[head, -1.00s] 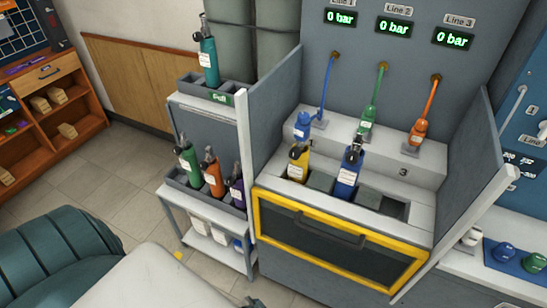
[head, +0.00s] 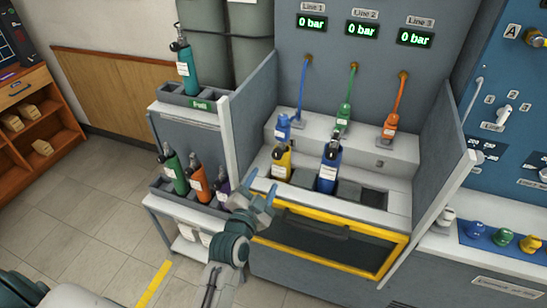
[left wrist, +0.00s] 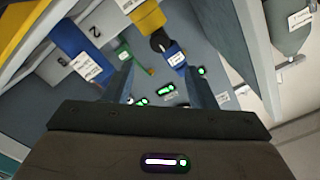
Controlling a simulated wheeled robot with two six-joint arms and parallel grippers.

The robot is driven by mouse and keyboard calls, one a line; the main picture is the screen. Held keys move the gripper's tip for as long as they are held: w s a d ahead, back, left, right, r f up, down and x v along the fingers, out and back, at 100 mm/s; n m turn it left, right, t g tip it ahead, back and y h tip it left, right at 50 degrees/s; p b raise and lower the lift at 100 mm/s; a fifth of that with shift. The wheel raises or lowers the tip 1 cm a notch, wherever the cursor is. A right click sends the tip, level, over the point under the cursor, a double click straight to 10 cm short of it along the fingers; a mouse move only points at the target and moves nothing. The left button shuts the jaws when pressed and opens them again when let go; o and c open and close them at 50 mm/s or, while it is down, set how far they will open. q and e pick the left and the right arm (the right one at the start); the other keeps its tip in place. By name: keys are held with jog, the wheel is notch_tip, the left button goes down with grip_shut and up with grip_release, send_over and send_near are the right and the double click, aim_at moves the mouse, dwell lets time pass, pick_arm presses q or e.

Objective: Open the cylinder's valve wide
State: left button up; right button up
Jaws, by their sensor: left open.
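A yellow cylinder (head: 281,165) with a dark valve top stands in the left slot of the testbench (head: 348,196). A blue cylinder (head: 328,175) with a dark valve top stands in the slot to its right. My left gripper (head: 261,187) is open and empty, in front of the bench's left side, apart from both cylinders. In the left wrist view the blue cylinder (left wrist: 78,47) is at upper left and the yellow cylinder (left wrist: 146,16) at top, beyond the open fingers. How far the valves are turned cannot be told. My right gripper is not in view.
A blue hose connector (head: 283,127), a green one (head: 343,117) and an orange one (head: 390,126) sit on the bench ledge. All three displays read 0 bar. A side panel (head: 250,120) separates the bench from a cart (head: 187,105) holding several cylinders.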

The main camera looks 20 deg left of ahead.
aim_at(276, 157)
pick_arm(q)
jog(key=w+p, duration=0.2)
jog(key=w, duration=0.7)
jog(key=shift+w+d+p, duration=0.1)
jog(key=shift+w+p, duration=0.15)
jog(key=shift+p, duration=0.15)
jog(key=shift+w+f, duration=0.1)
jog(key=shift+w, duration=0.35)
jog(key=c, duration=1)
